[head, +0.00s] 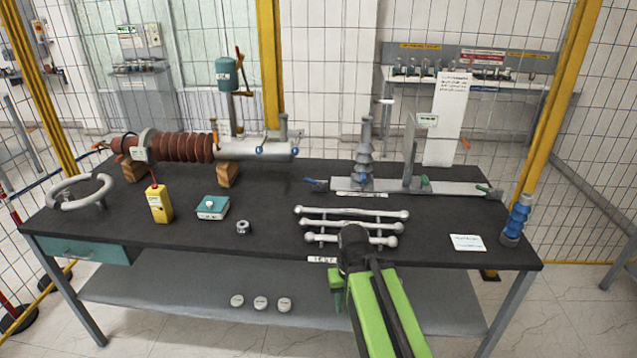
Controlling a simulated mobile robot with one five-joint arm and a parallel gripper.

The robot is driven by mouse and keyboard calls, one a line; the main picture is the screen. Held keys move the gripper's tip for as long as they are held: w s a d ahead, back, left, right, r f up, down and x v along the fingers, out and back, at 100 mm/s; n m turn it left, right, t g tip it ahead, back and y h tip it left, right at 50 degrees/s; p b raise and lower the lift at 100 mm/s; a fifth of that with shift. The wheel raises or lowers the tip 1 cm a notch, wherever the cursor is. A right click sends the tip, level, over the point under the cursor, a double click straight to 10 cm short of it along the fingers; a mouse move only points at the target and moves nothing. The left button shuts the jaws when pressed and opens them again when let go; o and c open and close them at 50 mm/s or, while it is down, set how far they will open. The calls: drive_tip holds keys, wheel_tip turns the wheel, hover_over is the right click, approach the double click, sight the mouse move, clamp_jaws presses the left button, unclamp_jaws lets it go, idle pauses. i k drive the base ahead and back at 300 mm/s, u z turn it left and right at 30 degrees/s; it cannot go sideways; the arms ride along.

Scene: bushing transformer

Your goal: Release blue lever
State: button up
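A small lever with a blue handle (314,182) sticks out at the left end of a flat grey metal base (450,187) on the dark table. A grey ribbed insulator (364,155) stands on this base, just right of the lever. My gripper (353,236) seems to be the dark end of my green arm, at the front edge of the table. It is below and right of the blue lever in the picture, well apart from it. Its fingers are not clear, and I cannot see anything held.
White rods on a rack (352,213) lie between my arm and the lever. A yellow device (159,203), a teal box (212,207) and a brown ribbed bushing (180,147) are to the left. A blue ribbed insulator (516,220) stands at the right edge.

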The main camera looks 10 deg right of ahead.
sight(322, 185)
drive_tip(key=i, duration=0.5)
drive_tip(key=u, duration=5.75)
drive_tip(key=i, duration=0.1)
drive_tip(key=z, duration=2.65)
drive_tip(key=k, duration=0.95)
drive_tip(key=z, duration=1.2)
drive_tip(key=i, duration=1)
drive_tip(key=u, duration=0.1)
